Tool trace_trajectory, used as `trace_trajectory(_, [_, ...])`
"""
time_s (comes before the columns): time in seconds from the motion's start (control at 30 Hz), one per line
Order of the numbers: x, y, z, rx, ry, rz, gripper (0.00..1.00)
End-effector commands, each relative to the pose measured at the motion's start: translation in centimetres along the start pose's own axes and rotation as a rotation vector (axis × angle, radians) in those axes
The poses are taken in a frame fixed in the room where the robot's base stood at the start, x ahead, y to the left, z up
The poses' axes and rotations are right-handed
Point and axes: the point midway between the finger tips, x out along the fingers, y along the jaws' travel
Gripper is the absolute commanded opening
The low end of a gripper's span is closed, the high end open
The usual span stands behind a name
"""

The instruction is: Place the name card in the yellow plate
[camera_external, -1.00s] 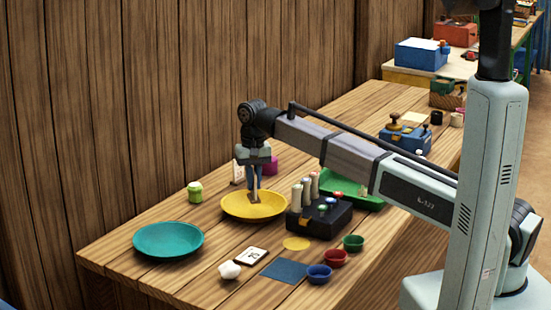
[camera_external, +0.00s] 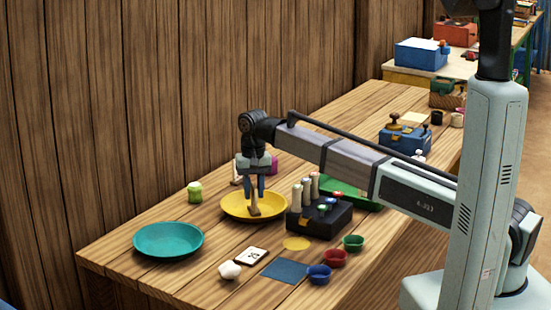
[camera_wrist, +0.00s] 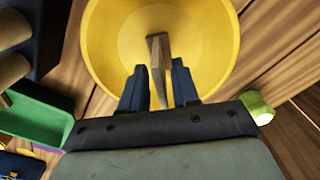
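The yellow plate (camera_external: 232,211) lies on the wooden table and fills the upper middle of the wrist view (camera_wrist: 105,45). A thin brown, wood-like piece, apparently the name card (camera_external: 254,208), is seen nearly edge-on, tilted upright in the plate; it also shows in the wrist view (camera_wrist: 156,55). My gripper (camera_external: 256,190) points down over the plate. In the wrist view its blue fingers (camera_wrist: 159,88) stand apart on either side of the piece, with gaps showing. The piece's face is hidden from me.
A teal plate (camera_external: 168,240), green jar (camera_external: 195,191), flat white card (camera_external: 252,256) and white lump (camera_external: 229,270) are at the front left. A black box with pegs (camera_external: 320,217) stands close right of the yellow plate. Small bowls (camera_external: 319,275) lie in front.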

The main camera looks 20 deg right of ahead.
Motion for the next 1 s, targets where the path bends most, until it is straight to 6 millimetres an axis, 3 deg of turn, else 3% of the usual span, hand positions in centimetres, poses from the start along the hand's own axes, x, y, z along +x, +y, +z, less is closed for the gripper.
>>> trace_trajectory(0.1, [0.0,0.0,0.0,0.000,0.000,0.000,0.42])
trace_trajectory(0.73, [-0.1,0.0,0.0,0.000,0.000,0.000,0.42])
trace_trajectory(1.0, [-2.4,0.0,-0.1,0.000,0.001,-0.001,0.42])
